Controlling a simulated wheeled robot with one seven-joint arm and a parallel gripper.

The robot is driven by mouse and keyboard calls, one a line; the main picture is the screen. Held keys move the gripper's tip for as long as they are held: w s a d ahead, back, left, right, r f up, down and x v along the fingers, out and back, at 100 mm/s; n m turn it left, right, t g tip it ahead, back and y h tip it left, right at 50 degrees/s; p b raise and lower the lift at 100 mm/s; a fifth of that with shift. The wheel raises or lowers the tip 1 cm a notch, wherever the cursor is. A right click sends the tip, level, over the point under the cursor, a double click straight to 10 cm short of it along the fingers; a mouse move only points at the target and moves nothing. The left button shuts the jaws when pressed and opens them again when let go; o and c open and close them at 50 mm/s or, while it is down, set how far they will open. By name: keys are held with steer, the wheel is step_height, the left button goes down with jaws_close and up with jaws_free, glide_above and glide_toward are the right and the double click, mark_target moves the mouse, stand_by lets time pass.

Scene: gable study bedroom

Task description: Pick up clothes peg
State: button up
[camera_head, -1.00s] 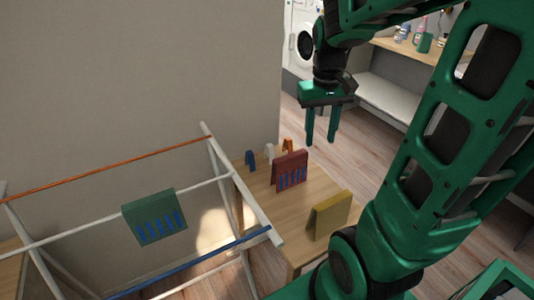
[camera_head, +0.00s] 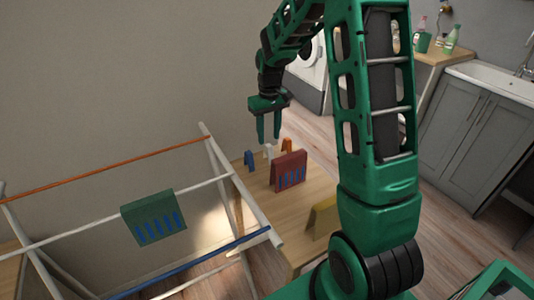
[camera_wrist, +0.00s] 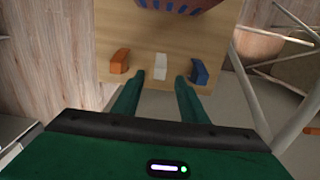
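Three small pegs stand in a row near the far end of the wooden table: a blue peg (camera_head: 249,160), a white peg (camera_head: 268,152) and an orange peg (camera_head: 286,146). In the wrist view the orange peg (camera_wrist: 119,62) is left, the white peg (camera_wrist: 160,66) is in the middle and the blue peg (camera_wrist: 199,72) is right. My gripper (camera_head: 268,139) is open, pointing down above the white peg. In the wrist view the fingertips (camera_wrist: 160,78) lie either side of the white peg's line, with nothing between them. Their exact height above it is unclear.
A red holder (camera_head: 289,171) with blue marks and a yellow holder (camera_head: 322,219), partly behind my arm, stand on the table (camera_head: 262,205). A drying rack with a green holder (camera_head: 154,218) is at left. A wall is behind.

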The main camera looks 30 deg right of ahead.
mark_target(268, 145)
steer(key=shift+f, duration=3.2)
steer(key=shift+w, duration=0.1)
jaws_close()
